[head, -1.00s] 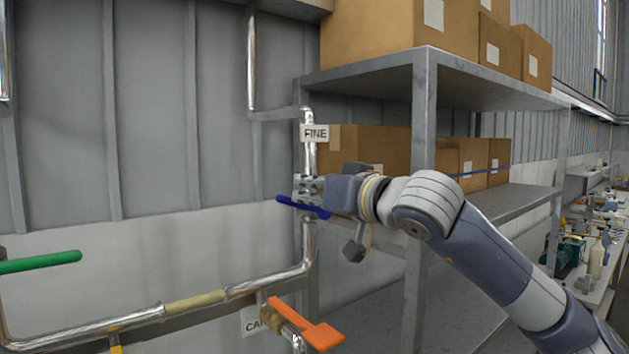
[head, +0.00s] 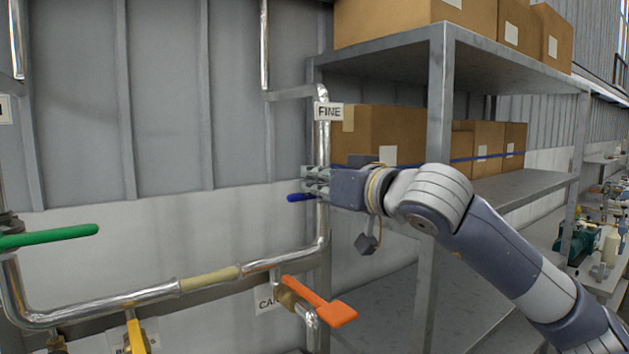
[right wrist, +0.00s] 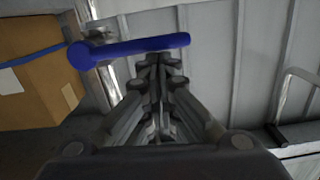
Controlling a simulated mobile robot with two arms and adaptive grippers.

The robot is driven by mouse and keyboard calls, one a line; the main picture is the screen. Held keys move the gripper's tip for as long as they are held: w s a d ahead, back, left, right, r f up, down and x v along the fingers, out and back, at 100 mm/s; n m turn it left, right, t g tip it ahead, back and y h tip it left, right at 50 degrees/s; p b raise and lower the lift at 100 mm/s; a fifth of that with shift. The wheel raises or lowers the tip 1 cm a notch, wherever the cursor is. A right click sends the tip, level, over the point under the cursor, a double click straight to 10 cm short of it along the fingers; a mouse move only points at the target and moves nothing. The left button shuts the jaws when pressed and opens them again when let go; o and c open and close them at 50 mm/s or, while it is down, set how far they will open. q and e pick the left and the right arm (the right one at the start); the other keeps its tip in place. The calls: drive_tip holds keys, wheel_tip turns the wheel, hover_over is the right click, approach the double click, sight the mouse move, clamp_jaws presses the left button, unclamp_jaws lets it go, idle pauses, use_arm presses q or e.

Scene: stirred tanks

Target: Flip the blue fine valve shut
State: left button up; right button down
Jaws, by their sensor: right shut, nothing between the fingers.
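The blue fine valve handle (head: 299,197) sits on the upright silver pipe (head: 323,232) below the FINE label (head: 328,112). In the head view its short visible part sticks out left of the pipe, nearly level; the rest is hidden by my right gripper. In the right wrist view the whole blue handle (right wrist: 135,47) lies across the pipe. My right gripper (head: 309,181) is shut and empty, with its fingers in front of the pipe right at the handle. In the wrist view its fingertips (right wrist: 157,60) lie just under the handle; contact is unclear. My left gripper is not in view.
An orange handle (head: 322,301) is at the lower middle, a green handle (head: 48,236) at the left and a yellow one (head: 136,338) at the bottom. A grey shelf (head: 440,120) with cardboard boxes stands right behind my arm.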

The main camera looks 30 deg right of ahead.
drive_tip(key=shift+r, duration=0.1)
drive_tip(key=s+r, duration=0.4)
drive_tip(key=s, duration=0.6)
drive_tip(key=shift+s+d+b, duration=0.35)
drive_tip(key=shift+b, duration=0.1)
drive_tip(key=shift+r, duration=0.1)
drive_tip(key=shift+d, duration=0.1)
